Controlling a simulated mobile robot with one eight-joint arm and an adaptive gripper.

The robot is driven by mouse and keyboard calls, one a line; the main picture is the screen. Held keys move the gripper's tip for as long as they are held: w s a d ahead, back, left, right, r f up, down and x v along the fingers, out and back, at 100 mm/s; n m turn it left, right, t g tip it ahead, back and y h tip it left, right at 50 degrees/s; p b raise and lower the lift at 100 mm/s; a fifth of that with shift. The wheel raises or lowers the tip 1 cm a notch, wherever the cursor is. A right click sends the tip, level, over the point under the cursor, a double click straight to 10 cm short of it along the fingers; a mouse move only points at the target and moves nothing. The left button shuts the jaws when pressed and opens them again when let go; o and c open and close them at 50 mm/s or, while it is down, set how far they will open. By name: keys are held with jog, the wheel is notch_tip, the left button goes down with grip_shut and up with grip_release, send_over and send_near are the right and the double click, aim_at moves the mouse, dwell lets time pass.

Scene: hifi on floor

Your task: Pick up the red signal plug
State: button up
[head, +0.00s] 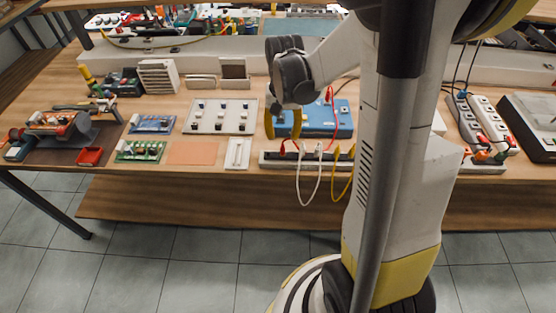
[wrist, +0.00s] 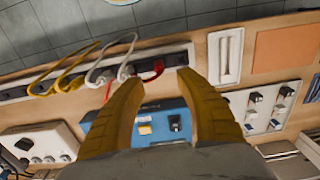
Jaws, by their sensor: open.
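The red signal plug (head: 283,148) sits at the left end of a row of plugs in the long patch strip (head: 268,159) at the table's front edge. Its red lead runs back over the blue box (head: 343,117). In the wrist view the red plug (wrist: 155,68) shows between and beyond my yellow fingertips. My gripper (head: 283,124) is open, fingers pointing down, above and just behind the strip. The wrist view also shows my gripper (wrist: 158,77) with nothing held. Whether a finger touches the plug I cannot tell.
White plugs (wrist: 124,71) stand right beside the red one, with yellow leads (wrist: 72,80) farther along; their cables loop over the front edge. A white switch plate (head: 238,153) lies left of the strip. A power strip (head: 489,118) stands right, beyond my arm.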

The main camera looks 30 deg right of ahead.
aim_at(283, 147)
notch_tip(283, 147, down, 7)
jog(key=b, duration=0.3)
jog(key=shift+s, duration=0.15)
jog(key=shift+a, duration=0.1)
jog(key=shift+c, duration=0.8)
grip_shut()
